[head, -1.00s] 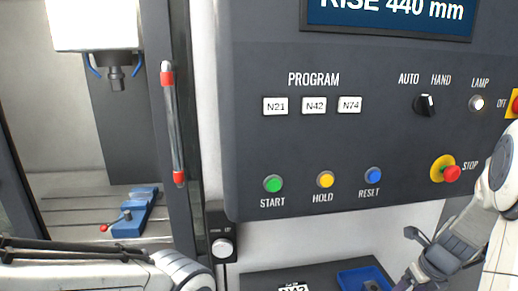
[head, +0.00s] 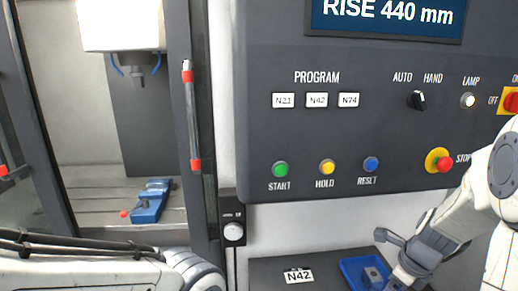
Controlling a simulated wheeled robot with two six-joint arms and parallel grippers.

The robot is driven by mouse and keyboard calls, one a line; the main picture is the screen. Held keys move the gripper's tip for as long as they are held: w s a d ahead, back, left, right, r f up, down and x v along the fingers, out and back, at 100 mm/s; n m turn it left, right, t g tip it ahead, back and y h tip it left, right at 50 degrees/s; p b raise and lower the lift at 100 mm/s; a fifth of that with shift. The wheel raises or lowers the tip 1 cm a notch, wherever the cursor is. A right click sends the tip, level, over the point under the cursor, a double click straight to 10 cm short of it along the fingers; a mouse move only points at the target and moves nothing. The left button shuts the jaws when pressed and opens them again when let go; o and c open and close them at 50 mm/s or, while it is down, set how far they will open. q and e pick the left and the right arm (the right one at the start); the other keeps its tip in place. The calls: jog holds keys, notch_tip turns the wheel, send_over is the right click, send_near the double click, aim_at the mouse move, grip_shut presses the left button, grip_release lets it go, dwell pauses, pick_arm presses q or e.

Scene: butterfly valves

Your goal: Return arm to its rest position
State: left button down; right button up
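My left arm (head: 90,272) lies across the bottom left of the head view. Its gripper is outside the frame. My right arm (head: 455,225) comes in from the right, below the control panel (head: 400,130). Its gripper (head: 392,262) points down beside the blue tray (head: 350,266) at the bottom.
The panel has program buttons, a green START button (head: 280,169), a knob (head: 416,100) and a red STOP button (head: 443,163). An N42 tag (head: 298,275) lies on a dark shelf. At the left, a blue vise (head: 150,203) stands inside the machine, by a red-ended handle (head: 192,118).

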jog(key=s+a+r+n+g, duration=0.1)
jog(key=s+a+r+n, duration=0.1)
jog(key=a+n, duration=0.65)
jog(key=s+a+r+n, duration=0.2)
jog(key=a+n, duration=0.5)
jog(key=a, duration=0.2)
jog(key=s+a+n+g, duration=0.1)
jog(key=s+a+n, duration=0.3)
jog(key=s+n, duration=0.3)
jog(key=s+a+r+n, duration=0.1)
jog(key=s+a+n, duration=0.4)
jog(key=n, duration=0.8)
jog(key=s, duration=0.3)
jog(key=shift+r+n+g, duration=0.3)
jog(key=shift+n+g, duration=0.05)
jog(key=shift+g, duration=0.05)
